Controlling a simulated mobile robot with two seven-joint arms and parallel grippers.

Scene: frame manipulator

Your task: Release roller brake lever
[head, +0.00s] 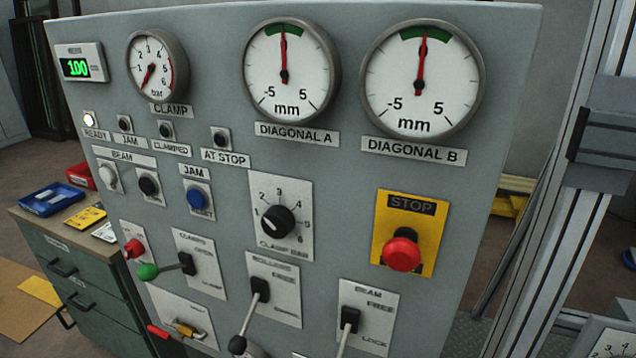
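The roller lever (250,312) sits on a white plate (286,278) labelled ROLLERS on the grey control panel. Its black pivot is mid-plate and its shaft slants down and left to a dark knob (237,345) near the bottom edge of the head view. The plate's upper label seems to read FREE; the lower one is too small to read surely. The lever points downward. Neither of my grippers can be made out in the head view.
Right of it is the BEAM FREE/LOCK lever (350,320), its lower end cut off. Left is the green-knobbed CLAMPS lever (148,272). A red STOP button (401,252) sticks out above right. A metal post (560,200) stands right; a drawer cabinet (85,280) stands left.

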